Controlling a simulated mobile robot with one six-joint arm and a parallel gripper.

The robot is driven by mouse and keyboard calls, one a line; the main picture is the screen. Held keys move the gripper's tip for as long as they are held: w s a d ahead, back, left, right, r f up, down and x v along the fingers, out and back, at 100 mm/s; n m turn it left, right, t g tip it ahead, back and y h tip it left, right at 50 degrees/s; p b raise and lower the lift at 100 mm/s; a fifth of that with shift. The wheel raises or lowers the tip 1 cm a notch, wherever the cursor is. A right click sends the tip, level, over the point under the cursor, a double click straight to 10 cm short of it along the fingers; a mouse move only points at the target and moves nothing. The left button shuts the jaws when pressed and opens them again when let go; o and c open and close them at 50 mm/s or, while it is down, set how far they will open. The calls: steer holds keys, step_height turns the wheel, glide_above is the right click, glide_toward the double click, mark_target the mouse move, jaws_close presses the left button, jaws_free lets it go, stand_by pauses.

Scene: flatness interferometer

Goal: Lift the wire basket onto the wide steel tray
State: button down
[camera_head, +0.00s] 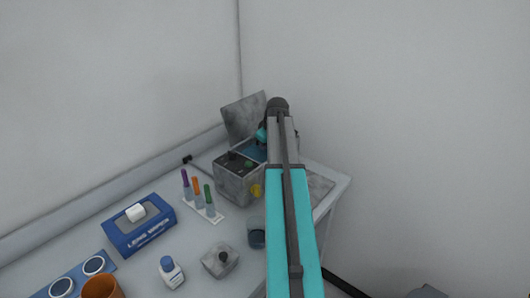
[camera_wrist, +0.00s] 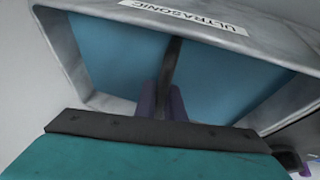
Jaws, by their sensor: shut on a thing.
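The grey ultrasonic cleaner (camera_head: 232,184) stands at the back of the bench with its lid raised and blue inside. It fills the wrist view (camera_wrist: 285,33), with its blue basin below the label. My gripper (camera_wrist: 163,102) is over this basin, shut on a dark upright bar (camera_wrist: 174,62), which looks like the wire basket's handle. The basket's wire body cannot be made out in either view. In the head view my arm covers most of the gripper. A flat grey plate (camera_head: 320,186), apparently the wide steel tray, lies right of the cleaner, partly hidden by my arm.
A rack with several coloured tubes (camera_head: 204,208) stands left of the cleaner. Nearer are a blue wipes box (camera_head: 139,226), a white bottle (camera_head: 171,272), a grey block with a knob (camera_head: 220,262), a glass jar (camera_head: 256,233) and an orange cup (camera_head: 102,288). Walls close the back.

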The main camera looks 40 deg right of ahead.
step_height(320, 180, up, 17)
steer(key=b, duration=0.2)
steer(key=shift+f+b, duration=0.2)
steer(key=shift+b, duration=0.1)
stand_by(1.2)
